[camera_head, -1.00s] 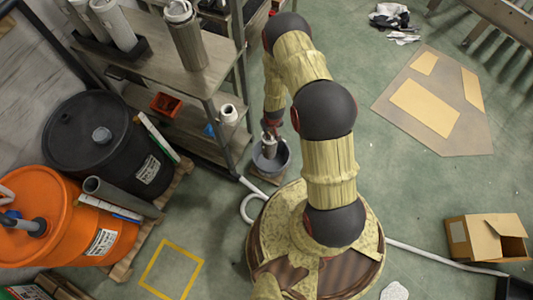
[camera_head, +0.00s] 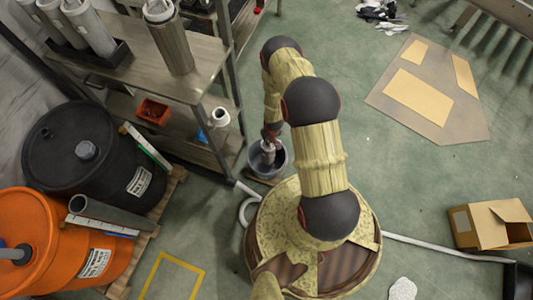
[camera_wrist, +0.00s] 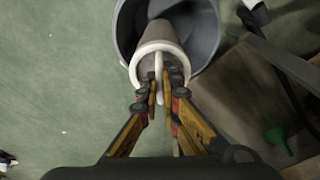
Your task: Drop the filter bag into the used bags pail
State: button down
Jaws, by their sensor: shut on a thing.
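The filter bag (camera_wrist: 151,33) is a grey tube with a white ring and a white loop handle at its top. My gripper (camera_wrist: 162,84) is shut on the handle at the ring end. The grey pail (camera_wrist: 203,28) lies beyond, and the bag's far end overlaps its opening. The ring appears over the near rim in the wrist view. In the head view the bag (camera_head: 268,151) hangs below my gripper (camera_head: 271,134), over or partly inside the pail (camera_head: 256,166). I cannot tell how deep it reaches.
A shelf unit (camera_head: 120,58) with a red bin (camera_head: 153,111) stands close left of the pail. Black (camera_head: 60,140) and orange (camera_head: 30,235) drums sit on a pallet. A white hose (camera_head: 247,188) runs near the pail. An open cardboard box (camera_head: 480,224) is far right.

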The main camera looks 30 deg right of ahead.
jog(key=shift+f, duration=0.55)
jog(key=c, duration=2)
grip_release()
jog(key=shift+o, duration=0.2)
notch_tip(320, 180, up, 12)
jog(key=s, duration=0.1)
jog(key=shift+s, duration=0.35)
jog(key=shift+a, duration=0.1)
